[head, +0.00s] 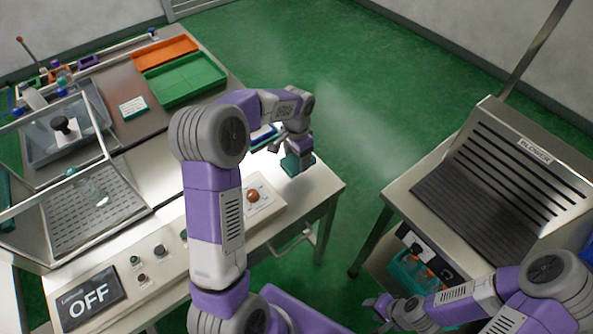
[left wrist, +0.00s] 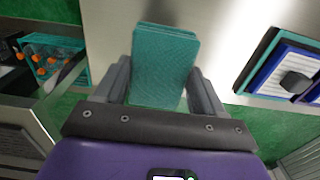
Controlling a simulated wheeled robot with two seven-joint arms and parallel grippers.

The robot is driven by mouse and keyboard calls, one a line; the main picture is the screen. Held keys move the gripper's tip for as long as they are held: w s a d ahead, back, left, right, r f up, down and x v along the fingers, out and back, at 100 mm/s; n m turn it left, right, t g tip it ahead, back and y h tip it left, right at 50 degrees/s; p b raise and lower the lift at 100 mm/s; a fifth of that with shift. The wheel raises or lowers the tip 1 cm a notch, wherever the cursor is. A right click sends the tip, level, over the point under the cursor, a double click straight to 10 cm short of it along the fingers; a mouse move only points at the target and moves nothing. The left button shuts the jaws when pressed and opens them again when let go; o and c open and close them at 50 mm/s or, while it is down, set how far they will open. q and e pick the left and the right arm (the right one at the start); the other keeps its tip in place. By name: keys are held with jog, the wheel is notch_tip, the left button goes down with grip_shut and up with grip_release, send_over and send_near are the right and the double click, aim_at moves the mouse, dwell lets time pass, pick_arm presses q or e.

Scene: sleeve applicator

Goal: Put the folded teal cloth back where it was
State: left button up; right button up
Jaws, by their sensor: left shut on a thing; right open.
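The folded teal cloth (left wrist: 166,68) is a flat teal block between the two fingers of my left gripper (left wrist: 164,90) in the left wrist view. In the head view the cloth (head: 297,163) shows small under my left gripper (head: 290,155), over the right end of the pale table. I cannot tell whether the cloth touches the table top. My left gripper is shut on it. My right gripper (head: 380,308) is open and empty at the lower right of the head view, low and in front of the blower stand.
A blue-framed tray (left wrist: 290,72) lies close by on the table. A red button (head: 253,196) stands on a pale box near the front edge. A teal crate with orange-capped bottles (head: 415,268) sits under the blower (head: 500,185). A green tray (head: 185,80) is at the back.

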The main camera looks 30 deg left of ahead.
aim_at(297, 167)
pick_arm(q)
jog(key=shift+f+b, duration=0.65)
jog(key=shift+f, duration=2.15)
jog(key=shift+f, duration=0.1)
jog(key=o, duration=1)
notch_tip(297, 167, up, 12)
jog(key=p, duration=0.3)
jog(key=shift+r, duration=0.2)
